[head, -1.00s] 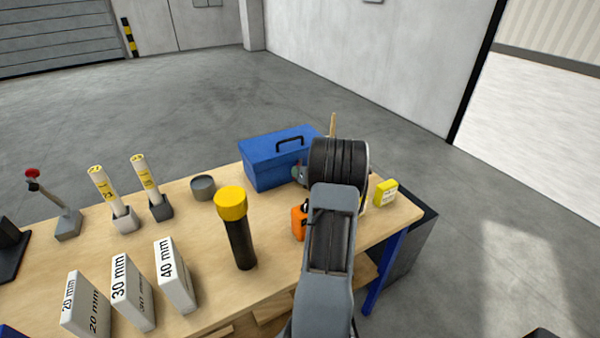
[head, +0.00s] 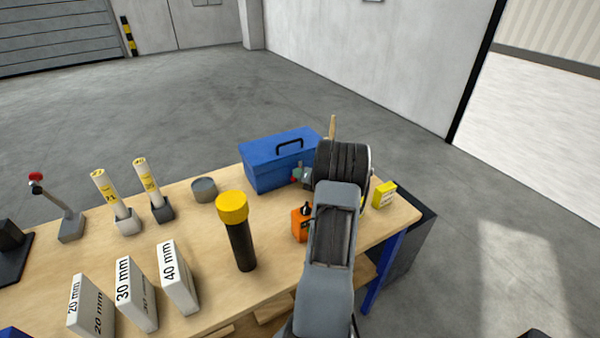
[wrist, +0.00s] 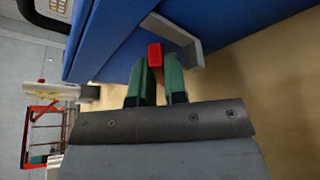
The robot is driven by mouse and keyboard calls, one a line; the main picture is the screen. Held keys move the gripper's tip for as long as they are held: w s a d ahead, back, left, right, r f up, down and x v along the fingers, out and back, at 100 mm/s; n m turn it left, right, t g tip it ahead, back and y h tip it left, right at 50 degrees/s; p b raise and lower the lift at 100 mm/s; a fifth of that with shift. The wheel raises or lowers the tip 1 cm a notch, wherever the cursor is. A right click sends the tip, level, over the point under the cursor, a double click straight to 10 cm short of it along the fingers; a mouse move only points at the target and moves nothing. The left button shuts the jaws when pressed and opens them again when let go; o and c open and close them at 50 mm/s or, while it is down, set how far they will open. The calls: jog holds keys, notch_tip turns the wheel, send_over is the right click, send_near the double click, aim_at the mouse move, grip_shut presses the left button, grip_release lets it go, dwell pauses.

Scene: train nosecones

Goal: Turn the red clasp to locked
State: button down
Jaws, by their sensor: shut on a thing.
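The red clasp (wrist: 155,54) shows in the wrist view, beside a grey bracket (wrist: 176,38) on the side of the blue toolbox (wrist: 130,35). My gripper (wrist: 157,72) has two green fingers, and their tips are closed around the red clasp. The clasp's lower part is hidden between the fingers. In the head view the blue toolbox (head: 262,170) stands at the back of the bench. My gripper (head: 296,177) is at its near right side, mostly hidden by my dark wrist, so the clasp's angle is hard to tell there.
An orange object (head: 299,227) and a yellow box (head: 383,194) lie close to my arm. A black flashlight with a yellow head (head: 232,207) stands left of it. A grey cup (head: 204,189), marked blocks (head: 137,297) and a red-knobbed lever (head: 70,226) are further left.

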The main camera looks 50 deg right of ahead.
jog(key=shift+d+m+t+y+p, duration=0.1)
jog(key=shift+m+t+y+p, duration=0.25)
jog(key=shift+m, duration=0.45)
jog(key=shift+f, duration=0.1)
jog(key=c, duration=1.4)
grip_release()
jog(key=shift+c, duration=0.2)
jog(key=shift+o, duration=0.2)
notch_tip(320, 180, up, 4)
jog(key=shift+s+f, duration=0.1)
jog(key=shift+s, duration=0.05)
jog(key=s+a+r, duration=0.2)
jog(key=r, duration=0.1)
jog(key=s+a+r, duration=0.1)
jog(key=r, duration=0.1)
jog(key=shift+s+a+r+b, duration=0.2)
jog(key=shift+b, duration=0.15)
jog(key=shift+c, duration=0.2)
jog(key=s+a+r, duration=0.3)
jog(key=s+a, duration=0.2)
jog(key=s, duration=0.2)
jog(key=shift+a+r+b, duration=0.35)
jog(key=shift+r+b, duration=0.05)
